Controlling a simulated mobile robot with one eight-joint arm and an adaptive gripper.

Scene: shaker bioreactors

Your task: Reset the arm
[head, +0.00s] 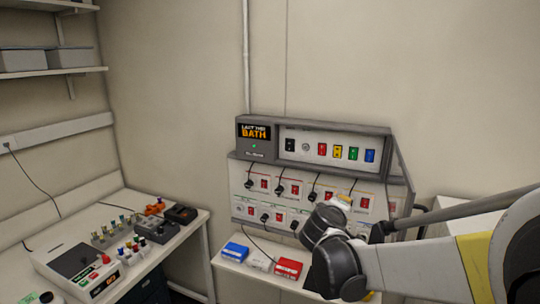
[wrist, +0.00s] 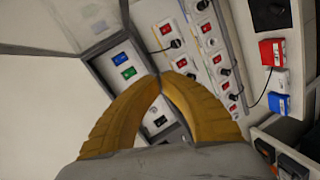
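My arm reaches in from the right in the head view, in front of the wall panel (head: 318,190). I cannot tell the exact gap between fingers and panel.
A blue box (head: 235,251) and a red box (head: 289,268) lie on the low bench (head: 230,280) below the panel. A side table (head: 205,214) at left holds vials and devices. Shelves (head: 85,70) hang at upper left. Black cables hang from the panel.

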